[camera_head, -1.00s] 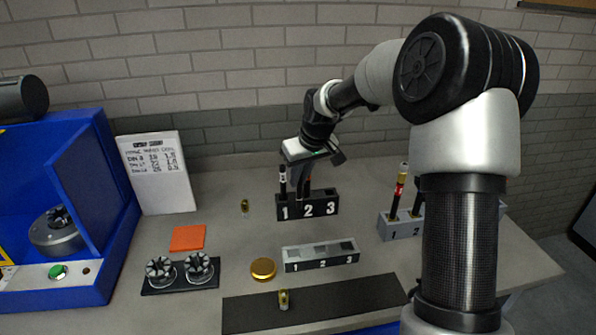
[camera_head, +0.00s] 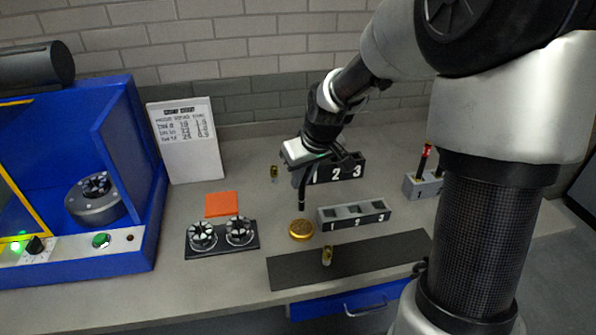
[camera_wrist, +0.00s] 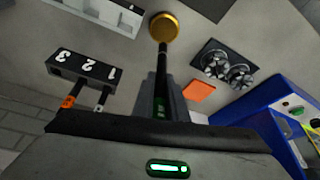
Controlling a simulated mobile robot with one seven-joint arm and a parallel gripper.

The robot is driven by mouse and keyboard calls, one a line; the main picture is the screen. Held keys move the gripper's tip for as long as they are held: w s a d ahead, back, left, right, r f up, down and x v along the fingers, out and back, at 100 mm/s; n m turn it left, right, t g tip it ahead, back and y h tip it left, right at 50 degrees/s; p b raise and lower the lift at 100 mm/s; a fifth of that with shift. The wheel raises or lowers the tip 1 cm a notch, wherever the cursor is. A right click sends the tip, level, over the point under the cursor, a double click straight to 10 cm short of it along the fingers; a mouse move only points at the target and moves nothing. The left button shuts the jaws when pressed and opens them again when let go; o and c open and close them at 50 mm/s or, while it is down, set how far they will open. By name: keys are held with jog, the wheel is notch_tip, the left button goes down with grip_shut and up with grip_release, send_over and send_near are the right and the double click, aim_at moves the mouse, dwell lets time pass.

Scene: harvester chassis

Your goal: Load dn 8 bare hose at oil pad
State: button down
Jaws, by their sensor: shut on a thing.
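My gripper (camera_head: 299,177) is shut on a thin black hose (camera_head: 302,197), which hangs upright below the fingers. The hose also shows between the fingers in the wrist view (camera_wrist: 161,70). Its lower end is over or just behind a round gold disc (camera_head: 301,229) on the bench. I cannot tell whether they touch. In the wrist view the hose tip lines up with the disc (camera_wrist: 164,27). An orange square pad (camera_head: 221,204) lies to the left. The black rack (camera_head: 350,170) numbered 1 2 3 is behind, partly hidden by my gripper; two hoses (camera_wrist: 69,101) stand in it.
A grey tray (camera_head: 354,215) numbered 1 2 3 is right of the disc. A twin-die holder (camera_head: 221,239) is left. A brass fitting (camera_head: 327,256) stands on the dark mat (camera_head: 385,258). The blue machine (camera_head: 120,160) and a sign board (camera_head: 186,140) bound the left.

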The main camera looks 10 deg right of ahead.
aim_at(303, 196)
jog(key=shift+f+b, duration=2.25)
jog(key=shift+f, duration=0.75)
jog(key=shift+f+b, duration=0.45)
jog(key=shift+f, duration=0.15)
notch_tip(303, 196, up, 7)
jog(key=p, duration=0.5)
jog(key=shift+s, duration=0.1)
dwell(0.6)
